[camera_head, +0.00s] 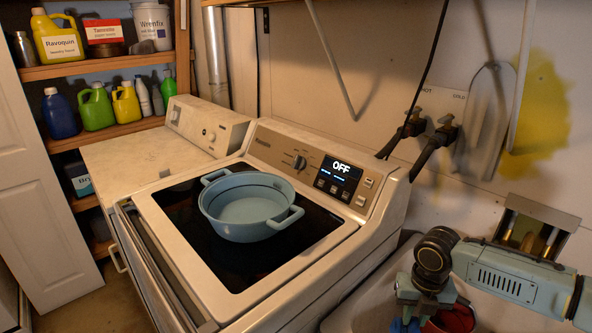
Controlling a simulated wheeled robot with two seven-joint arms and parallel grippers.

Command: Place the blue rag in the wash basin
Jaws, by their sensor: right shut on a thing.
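A light blue wash basin (248,208) with two handles stands upright on the dark glass top of the washing machine. It looks empty. My right gripper (424,300) is at the bottom right, in front of the sink area and to the right of the machine. It points down and is shut on the blue rag (404,326), of which only a small bit shows at the bottom edge. The fingertips and most of the rag are cut off or hidden. My left gripper is not in view.
The washing machine (179,273) has a raised control panel (335,177) behind the basin. A red object (453,319) is beside my right gripper. Taps and hoses (437,139) are on the wall. Shelves with bottles (95,108) stand at the left. Glass around the basin is clear.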

